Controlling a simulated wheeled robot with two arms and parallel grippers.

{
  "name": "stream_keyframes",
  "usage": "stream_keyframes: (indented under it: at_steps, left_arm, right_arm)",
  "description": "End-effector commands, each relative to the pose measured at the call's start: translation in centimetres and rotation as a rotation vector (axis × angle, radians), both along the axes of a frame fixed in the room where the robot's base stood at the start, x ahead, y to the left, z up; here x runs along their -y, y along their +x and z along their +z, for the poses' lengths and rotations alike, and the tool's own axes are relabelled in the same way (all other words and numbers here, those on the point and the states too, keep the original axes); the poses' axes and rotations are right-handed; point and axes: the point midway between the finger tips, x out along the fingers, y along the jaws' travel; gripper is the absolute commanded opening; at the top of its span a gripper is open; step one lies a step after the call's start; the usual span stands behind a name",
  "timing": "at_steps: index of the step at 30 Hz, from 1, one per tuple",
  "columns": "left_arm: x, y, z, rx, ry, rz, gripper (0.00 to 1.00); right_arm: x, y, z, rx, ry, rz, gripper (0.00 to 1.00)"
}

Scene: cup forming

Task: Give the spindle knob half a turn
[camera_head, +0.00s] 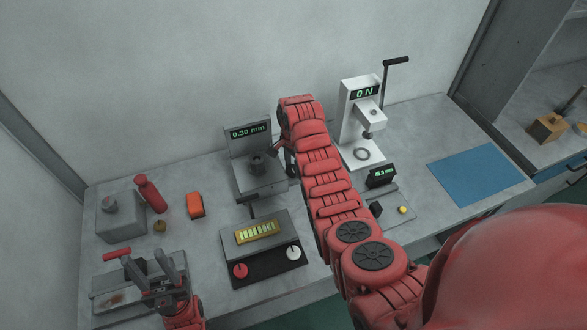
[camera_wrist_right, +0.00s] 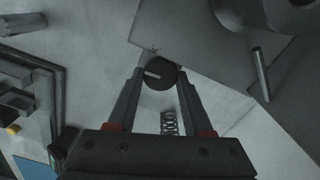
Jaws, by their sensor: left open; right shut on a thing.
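The spindle knob (camera_wrist_right: 160,77) is a dark round disc with a short pale mark in the right wrist view. My right gripper (camera_wrist_right: 160,73) is shut on it, one finger on each side. In the head view my right arm reaches the grey device (camera_head: 260,184) reading 0.30 mm, and the gripper is at its right side, mostly hidden by the arm. My left gripper (camera_head: 165,286) is open and empty at the lower left, over a grey fixture (camera_head: 107,283) with a red handle.
A control box (camera_head: 267,267) with a red and a white dial stands in front of the device. A white press (camera_head: 366,155) reading 0 N stands to the right, near a blue mat (camera_head: 478,174).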

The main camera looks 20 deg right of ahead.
Motion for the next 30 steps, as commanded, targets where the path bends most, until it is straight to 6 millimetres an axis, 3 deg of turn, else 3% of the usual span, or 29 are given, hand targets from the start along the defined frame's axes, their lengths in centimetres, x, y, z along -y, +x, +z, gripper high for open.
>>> stream_keyframes:
  at_steps: [17, 18, 23, 30]
  left_arm:
    - [0.0, -0.01, -0.36, 0.0, 0.0, 0.0, 0.5]
    - [0.0, 0.0, -0.37, 0.0, 0.0, 0.0, 0.5]
    - [0.0, 0.0, -0.37, 0.0, 0.0, 0.0, 0.5]
    - [0.0, 0.0, -0.39, 0.0, 0.0, 0.0, 0.5]
  right_arm:
    - [0.04, 0.15, 0.17, 0.005, -0.001, 0.037, 0.0]
    - [0.04, 0.15, 0.17, 0.005, -0.001, 0.037, 0.52]
    - [0.02, 0.11, 0.12, 0.003, -0.001, 0.037, 0.81]
    - [0.01, 0.06, 0.06, 0.001, -0.001, 0.037, 0.81]
